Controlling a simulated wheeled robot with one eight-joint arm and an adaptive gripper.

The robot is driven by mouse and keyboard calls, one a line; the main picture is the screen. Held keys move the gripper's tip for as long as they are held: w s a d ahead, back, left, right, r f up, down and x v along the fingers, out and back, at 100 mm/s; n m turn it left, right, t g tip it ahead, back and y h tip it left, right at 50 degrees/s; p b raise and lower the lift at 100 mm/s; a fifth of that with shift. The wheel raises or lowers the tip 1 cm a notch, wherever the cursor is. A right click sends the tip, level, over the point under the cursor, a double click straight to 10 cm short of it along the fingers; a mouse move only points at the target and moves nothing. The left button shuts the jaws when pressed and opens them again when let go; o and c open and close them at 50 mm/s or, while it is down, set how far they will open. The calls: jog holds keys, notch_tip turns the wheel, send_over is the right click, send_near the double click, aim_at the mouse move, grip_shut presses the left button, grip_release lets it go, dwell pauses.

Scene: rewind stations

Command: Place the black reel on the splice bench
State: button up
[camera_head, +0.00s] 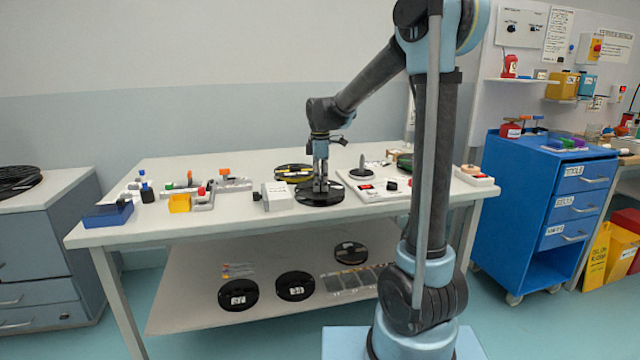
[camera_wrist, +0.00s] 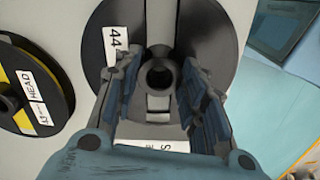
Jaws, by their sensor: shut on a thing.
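The black reel (camera_head: 320,197) is at the front middle of the white bench (camera_head: 240,222), flat and level; I cannot tell whether it rests on the top or hovers just above. In the wrist view the black reel (camera_wrist: 222,30) carries a white label starting "44" and a hub at its centre. My gripper (camera_head: 320,186) points straight down over the reel's middle. In the wrist view my gripper (camera_wrist: 160,95) has a finger on each side of the hub, shut on the reel. Part of the reel is hidden behind the fingers.
A yellow-and-black reel (camera_head: 294,173) lies close behind, left. A small white box (camera_head: 277,195) stands left, a white spindle plate (camera_head: 372,185) right. Several black reels, one here (camera_head: 295,286), lie on the lower shelf. A blue drawer cart (camera_head: 548,205) stands to the right.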

jog(key=o, duration=1.3)
jog(key=shift+o, duration=0.2)
notch_tip(320, 180, up, 12)
jog(key=s+d+f+m, duration=0.2)
jog(key=s+d+m, duration=0.3)
jog(key=s+d, duration=0.3)
jog(key=s+d+f+m+t, duration=0.1)
jog(key=s+d+f+m, duration=0.5)
jog(key=s+f, duration=0.4)
jog(key=s+d+f+m+t, duration=0.1)
jog(key=s+d+f+m, duration=0.6)
jog(key=s, duration=0.6)
notch_tip(320, 180, down, 3)
jog(key=shift+s+d+r+m, duration=0.1)
jog(key=shift+s+d+m, duration=0.15)
jog(key=shift+s+m, duration=0.15)
